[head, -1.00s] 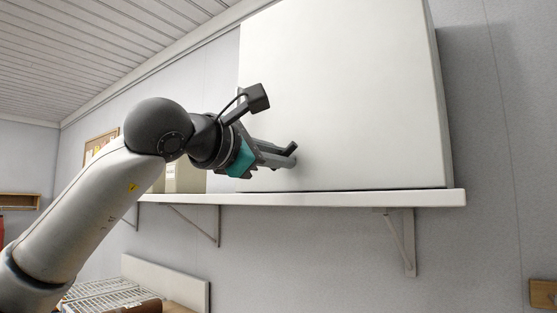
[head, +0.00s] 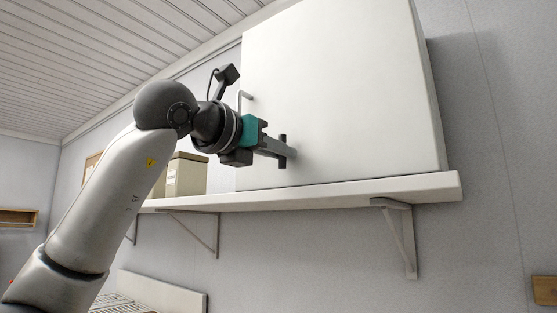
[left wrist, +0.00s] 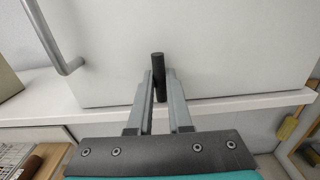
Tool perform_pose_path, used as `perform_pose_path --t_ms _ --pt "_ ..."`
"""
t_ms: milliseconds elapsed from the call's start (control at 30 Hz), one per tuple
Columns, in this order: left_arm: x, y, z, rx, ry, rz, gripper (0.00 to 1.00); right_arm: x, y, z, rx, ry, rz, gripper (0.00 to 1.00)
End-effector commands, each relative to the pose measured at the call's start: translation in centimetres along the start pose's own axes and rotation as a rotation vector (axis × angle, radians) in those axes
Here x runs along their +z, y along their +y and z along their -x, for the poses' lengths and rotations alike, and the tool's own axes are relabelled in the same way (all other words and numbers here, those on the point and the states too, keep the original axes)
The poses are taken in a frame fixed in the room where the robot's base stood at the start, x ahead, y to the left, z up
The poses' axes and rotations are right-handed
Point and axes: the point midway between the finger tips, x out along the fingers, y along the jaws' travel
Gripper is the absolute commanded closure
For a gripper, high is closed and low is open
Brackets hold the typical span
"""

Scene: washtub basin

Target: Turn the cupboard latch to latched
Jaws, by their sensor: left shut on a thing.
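The white cupboard (head: 350,90) stands on a wall shelf, its door closed as far as I can see. The latch (head: 283,144) is a short dark bar low on the door and looks about upright in the head view. My left gripper (head: 284,153) is shut on it. In the left wrist view the latch (left wrist: 158,70) stands between the two grey fingers (left wrist: 160,98), its upper end sticking out beyond them. The fingers hide part of the latch and its mount. My right gripper is not in view.
A metal door handle (head: 245,97) is just up and left of my gripper; it also shows in the left wrist view (left wrist: 58,45). The white shelf (head: 330,197) runs close below. A beige box (head: 187,175) stands on the shelf at left.

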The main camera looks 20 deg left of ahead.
Motion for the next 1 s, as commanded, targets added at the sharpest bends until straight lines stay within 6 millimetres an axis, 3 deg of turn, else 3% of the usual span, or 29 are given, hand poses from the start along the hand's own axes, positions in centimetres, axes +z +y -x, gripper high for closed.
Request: perform_pose_path --t_ms 500,1000 --pt "0.1 -0.1 0.1 -0.002 -0.007 0.443 1.0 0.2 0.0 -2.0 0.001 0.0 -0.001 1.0" --pt "0.1 -0.1 0.0 -0.002 -0.002 0.619 1.0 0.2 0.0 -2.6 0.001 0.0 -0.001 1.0"
